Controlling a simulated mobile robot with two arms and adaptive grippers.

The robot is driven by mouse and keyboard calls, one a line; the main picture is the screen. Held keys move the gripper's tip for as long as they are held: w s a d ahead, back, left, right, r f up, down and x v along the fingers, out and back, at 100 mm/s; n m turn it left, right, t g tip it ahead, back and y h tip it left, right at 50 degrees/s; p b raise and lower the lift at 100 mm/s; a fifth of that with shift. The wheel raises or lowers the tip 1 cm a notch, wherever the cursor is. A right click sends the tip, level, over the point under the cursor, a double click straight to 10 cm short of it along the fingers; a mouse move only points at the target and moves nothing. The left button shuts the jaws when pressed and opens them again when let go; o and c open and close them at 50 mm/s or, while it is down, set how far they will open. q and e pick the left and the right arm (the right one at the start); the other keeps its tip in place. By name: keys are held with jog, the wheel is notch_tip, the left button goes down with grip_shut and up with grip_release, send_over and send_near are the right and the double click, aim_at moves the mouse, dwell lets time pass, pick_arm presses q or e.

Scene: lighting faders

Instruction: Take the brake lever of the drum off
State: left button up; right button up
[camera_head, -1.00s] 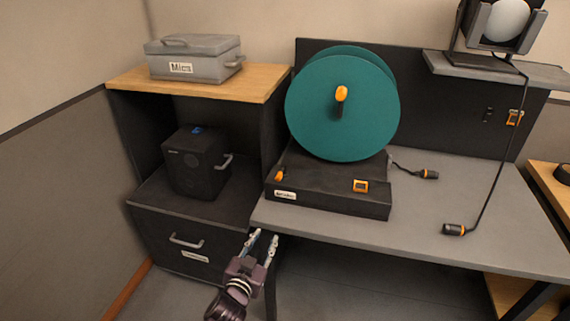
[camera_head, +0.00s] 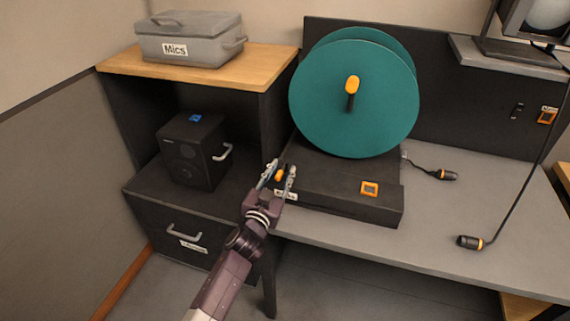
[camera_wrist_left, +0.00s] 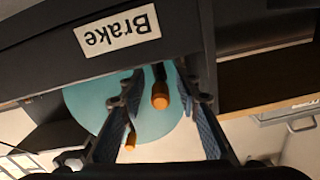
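The teal drum (camera_head: 345,115) stands on a dark base (camera_head: 345,205) on the desk. Its brake lever, with an orange tip (camera_head: 279,175), is at the base's front left corner. My left gripper (camera_head: 281,168) is open at that corner, its fingers on either side of the lever. In the left wrist view, turned upside down, the brake lever (camera_wrist_left: 160,92) shows between the two open fingers, with a gap to each. The "Brake" label (camera_wrist_left: 117,31) is above it there. The drum's crank handle (camera_head: 352,88) has an orange knob. My right gripper is not in view.
An orange-framed switch (camera_head: 369,188) sits at the base's right front. A cabinet with a black box (camera_head: 190,155) and a grey "Mics" case (camera_head: 190,40) stands at left. Cable plugs (camera_head: 470,242) lie on the desk (camera_head: 450,210), which is mostly clear at right.

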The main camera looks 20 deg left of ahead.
aim_at(284, 162)
pick_arm(q)
jog(key=w, duration=0.3)
jog(key=shift+w, duration=0.1)
grip_shut()
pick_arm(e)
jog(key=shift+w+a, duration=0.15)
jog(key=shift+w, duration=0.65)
